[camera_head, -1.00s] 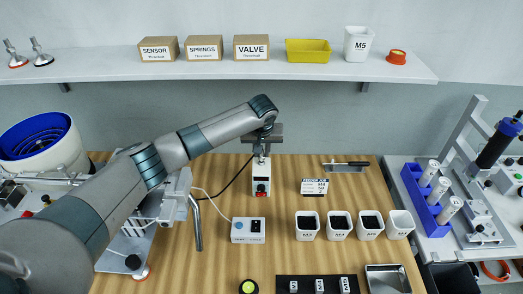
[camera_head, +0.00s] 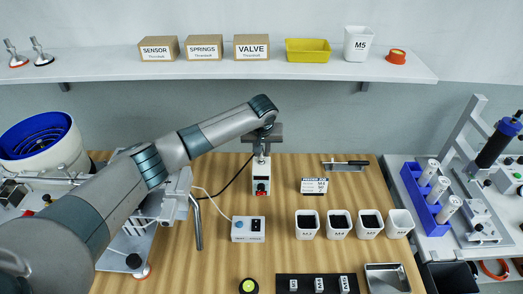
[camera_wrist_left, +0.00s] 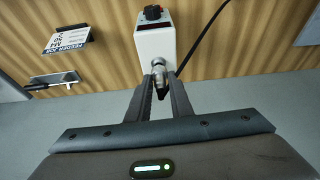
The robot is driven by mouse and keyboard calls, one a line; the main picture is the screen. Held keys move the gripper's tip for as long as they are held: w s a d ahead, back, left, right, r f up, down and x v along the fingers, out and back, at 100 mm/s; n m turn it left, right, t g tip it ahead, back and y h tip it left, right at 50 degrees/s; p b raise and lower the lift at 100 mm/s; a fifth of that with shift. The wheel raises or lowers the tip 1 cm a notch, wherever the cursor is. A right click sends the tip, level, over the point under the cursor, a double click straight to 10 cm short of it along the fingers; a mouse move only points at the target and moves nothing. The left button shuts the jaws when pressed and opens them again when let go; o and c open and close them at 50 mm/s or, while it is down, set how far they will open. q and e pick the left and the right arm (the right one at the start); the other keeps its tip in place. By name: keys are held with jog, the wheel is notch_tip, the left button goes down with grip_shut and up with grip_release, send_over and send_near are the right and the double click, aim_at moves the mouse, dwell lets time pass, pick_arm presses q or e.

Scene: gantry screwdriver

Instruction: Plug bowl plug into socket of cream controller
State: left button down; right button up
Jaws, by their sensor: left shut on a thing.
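The cream controller (camera_head: 262,187), an upright box with a dark display and a red-marked knob, stands at the back middle of the wooden bench. It also shows in the left wrist view (camera_wrist_left: 155,42), its rear end toward me. My left gripper (camera_head: 262,156) is behind the controller, and its fingers (camera_wrist_left: 159,78) are shut on the bowl plug (camera_wrist_left: 158,67), a small silver connector with a dark back part. The plug is at the controller's rear end, in line with it. The socket is hidden, and I cannot tell whether the plug is seated. My right gripper is out of view.
A black cable (camera_wrist_left: 205,32) runs off beside the controller. A second box (camera_head: 248,229) with a white cable stands in front. A feeder sign (camera_head: 314,186) and several white bins (camera_head: 307,224) are to the right. The blue bowl (camera_head: 40,137) is far left.

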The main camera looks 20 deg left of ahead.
pick_arm(q)
jog(key=shift+p, duration=0.35)
jog(key=shift+f, duration=0.2)
dwell(0.9)
jog(key=shift+f, duration=0.55)
dwell(0.5)
jog(key=c, duration=1.5)
grip_release()
jog(key=shift+r, duration=0.1)
